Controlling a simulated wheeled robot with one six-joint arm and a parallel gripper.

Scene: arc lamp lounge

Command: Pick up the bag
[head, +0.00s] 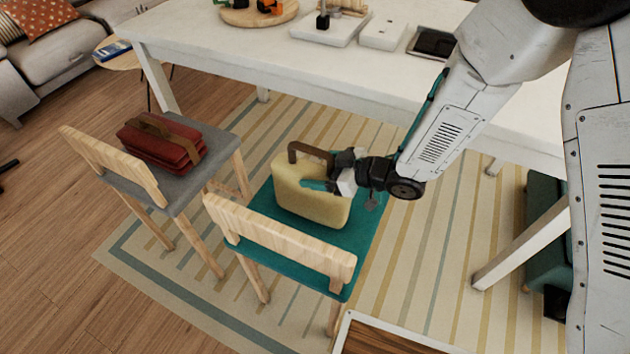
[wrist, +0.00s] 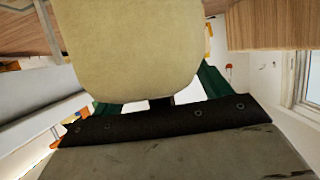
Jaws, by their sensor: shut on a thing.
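A pale yellow bag (head: 300,199) with a dark brown handle (head: 308,153) stands upright at the teal seat (head: 370,232) of a wooden chair. I cannot tell whether its bottom touches the seat. My gripper (head: 328,184) reaches it from the right and is shut on it, with a teal finger across its near face. In the wrist view the bag (wrist: 128,45) fills the upper middle, and the green fingers of my gripper (wrist: 160,98) show at either side of its lower edge. The far finger is mostly hidden in the head view.
A red bag-like thing (head: 160,143) with a brown strap lies on a grey-seated chair (head: 215,150) at left. A white table (head: 270,55) with trays stands behind. The chair's wooden backrest (head: 280,243) is in front of the bag. Open floor (head: 60,250) lies at left.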

